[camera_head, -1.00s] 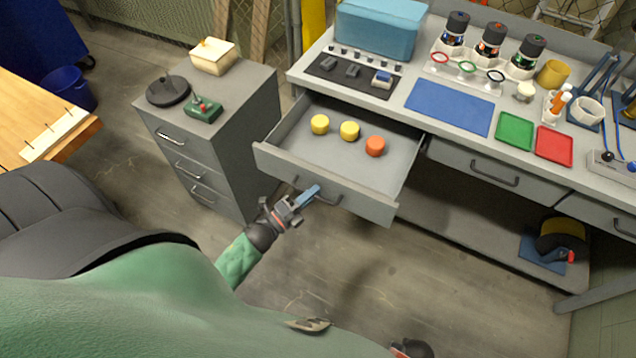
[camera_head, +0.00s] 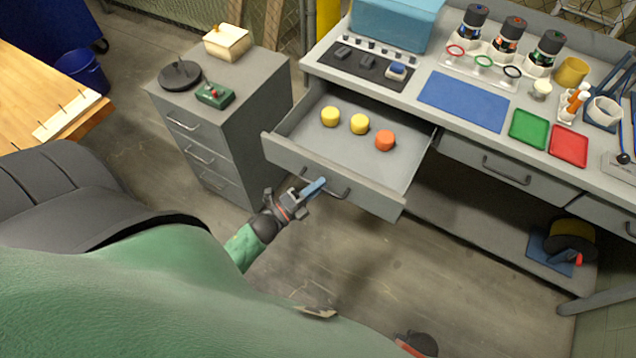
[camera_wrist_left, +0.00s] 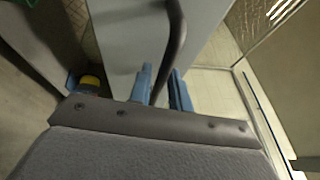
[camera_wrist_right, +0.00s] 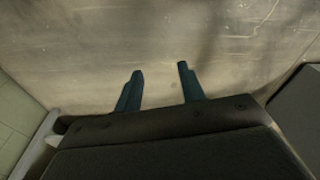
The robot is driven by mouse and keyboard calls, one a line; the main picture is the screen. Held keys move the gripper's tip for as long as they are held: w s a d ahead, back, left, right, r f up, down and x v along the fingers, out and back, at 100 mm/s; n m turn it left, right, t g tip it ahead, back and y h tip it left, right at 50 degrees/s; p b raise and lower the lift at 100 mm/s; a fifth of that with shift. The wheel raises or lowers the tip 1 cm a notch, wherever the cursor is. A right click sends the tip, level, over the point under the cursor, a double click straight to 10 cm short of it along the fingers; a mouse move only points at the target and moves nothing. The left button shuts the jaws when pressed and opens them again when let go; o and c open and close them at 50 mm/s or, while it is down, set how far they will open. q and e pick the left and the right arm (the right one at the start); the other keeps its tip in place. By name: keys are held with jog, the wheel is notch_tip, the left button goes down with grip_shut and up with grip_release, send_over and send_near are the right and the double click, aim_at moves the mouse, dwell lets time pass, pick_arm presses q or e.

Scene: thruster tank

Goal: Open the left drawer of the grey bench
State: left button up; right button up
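The left drawer (camera_head: 331,176) of the grey bench (camera_head: 408,84) is pulled well out. Two yellow cylinders (camera_head: 360,124) and an orange one (camera_head: 385,140) stand upright in it. My left gripper (camera_head: 313,189) is at the dark bar handle (camera_head: 342,193) on the drawer front. In the left wrist view, the handle (camera_wrist_left: 177,38) runs between the blue fingers (camera_wrist_left: 163,85), which are closed in around it. My right gripper (camera_wrist_right: 160,72) is open and empty above bare floor. In the head view, only part of the right arm's end shows at the bottom edge.
The bench top carries a blue box (camera_head: 395,25), a blue mat (camera_head: 463,101) and green and red trays (camera_head: 568,146). Bare floor lies in front of the bench.

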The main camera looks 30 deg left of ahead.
pick_arm(q)
jog(key=b+v, duration=0.2)
jog(key=v, duration=0.5)
jog(key=shift+s+b, duration=0.15)
jog(key=shift+b, duration=0.2)
pick_arm(e)
notch_tip(320, 180, up, 11)
jog(key=w+a, duration=0.1)
jog(key=a, duration=0.1)
jog(key=shift+w, duration=0.35)
pick_arm(q)
jog(key=shift+a+f, duration=0.1)
